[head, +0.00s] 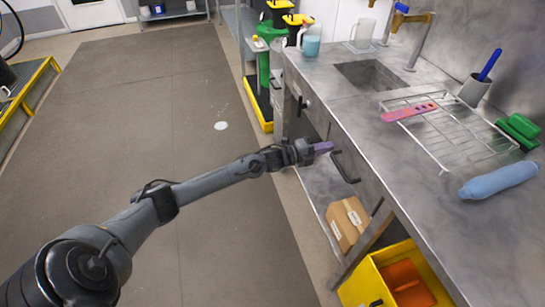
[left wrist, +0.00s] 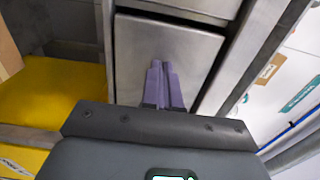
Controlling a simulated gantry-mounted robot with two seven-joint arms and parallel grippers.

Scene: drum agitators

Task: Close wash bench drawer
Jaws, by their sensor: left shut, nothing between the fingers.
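The steel wash bench (head: 400,160) runs along the right side of the head view. Its side facing me has a drawer front (head: 362,178) with a black bar handle (head: 345,167). I cannot tell clearly whether this drawer stands out from the bench. My left gripper (head: 322,147) is shut and empty, its purple fingertips close to the drawer front beside the handle. In the left wrist view, the shut fingers (left wrist: 164,85) point at a plain grey metal panel (left wrist: 165,50); contact cannot be told. My right gripper is not in view.
Below the bench are a cardboard box (head: 348,222) and a yellow bin (head: 395,275). On top are a wire rack (head: 450,135), a pink brush (head: 408,112), a blue bottle (head: 500,180) and a sink (head: 368,75). Open floor (head: 150,110) lies left.

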